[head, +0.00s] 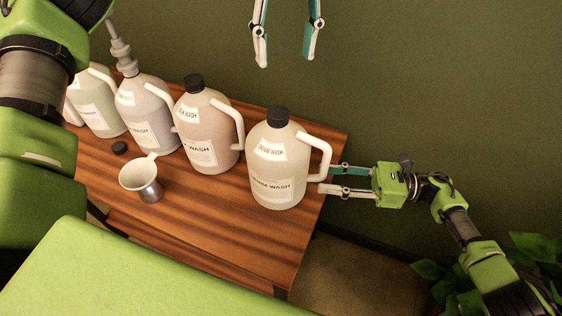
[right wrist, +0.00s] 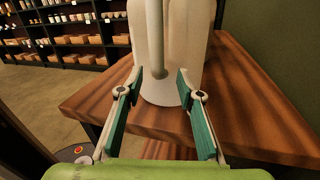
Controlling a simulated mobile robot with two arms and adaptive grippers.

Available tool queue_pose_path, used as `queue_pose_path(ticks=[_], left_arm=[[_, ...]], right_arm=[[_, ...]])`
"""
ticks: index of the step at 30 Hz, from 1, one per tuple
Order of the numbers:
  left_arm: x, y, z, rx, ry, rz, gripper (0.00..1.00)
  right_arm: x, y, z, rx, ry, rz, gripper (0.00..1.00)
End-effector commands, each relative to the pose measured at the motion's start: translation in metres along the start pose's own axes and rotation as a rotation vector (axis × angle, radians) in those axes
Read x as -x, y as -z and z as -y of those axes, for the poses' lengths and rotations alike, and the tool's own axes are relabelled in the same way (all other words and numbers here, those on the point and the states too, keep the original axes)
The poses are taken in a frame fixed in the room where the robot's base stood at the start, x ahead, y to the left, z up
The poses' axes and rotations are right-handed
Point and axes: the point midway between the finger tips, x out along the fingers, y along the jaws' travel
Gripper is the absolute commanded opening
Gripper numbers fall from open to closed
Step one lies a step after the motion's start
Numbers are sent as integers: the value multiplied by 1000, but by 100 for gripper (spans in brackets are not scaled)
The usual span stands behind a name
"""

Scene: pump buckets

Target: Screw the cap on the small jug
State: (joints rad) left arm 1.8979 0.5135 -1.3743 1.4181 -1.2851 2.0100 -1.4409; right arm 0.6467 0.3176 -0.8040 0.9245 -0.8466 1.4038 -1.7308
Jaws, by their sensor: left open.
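The rightmost jug (head: 262,160) stands upright on the table with a black cap (head: 277,116) on its neck. Its white handle (head: 322,155) points right, towards my open right gripper (head: 324,179). In the right wrist view, that gripper's fingers (right wrist: 161,72) are spread on either side of the handle (right wrist: 154,40), with a gap visible. My left gripper (head: 286,61) is open and empty high above, fingertips down, beyond the jugs in the picture. A loose black cap (head: 119,148) lies on the table by the left jugs. I cannot tell which jug is the small one.
A second capped jug (head: 205,140) stands left of the rightmost one, then a jug with a grey pump (head: 150,115) and a paler jug (head: 98,110), partly hidden by my arm. The front right of the wooden table (head: 245,240) is clear.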

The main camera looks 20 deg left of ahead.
Motion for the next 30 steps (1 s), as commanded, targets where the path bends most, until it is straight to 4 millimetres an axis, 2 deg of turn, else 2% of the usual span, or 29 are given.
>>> queue_pose_path(ticks=[8, 11, 14, 24, 30], left_arm=[[0, 0, 0, 0, 0, 0, 48], [0, 0, 0, 0, 0, 0, 48], [0, 0, 0, 0, 0, 0, 48], [0, 0, 0, 0, 0, 0, 48], [0, 0, 0, 0, 0, 0, 48]], right_arm=[[1, -2, 1, 4, 2, 2, 33], [8, -2, 2, 4, 4, 2, 33], [22, -2, 2, 4, 5, 2, 33], [93, -2, 2, 2, 4, 1, 33], [116, -1, 1, 2, 2, 1, 33]])
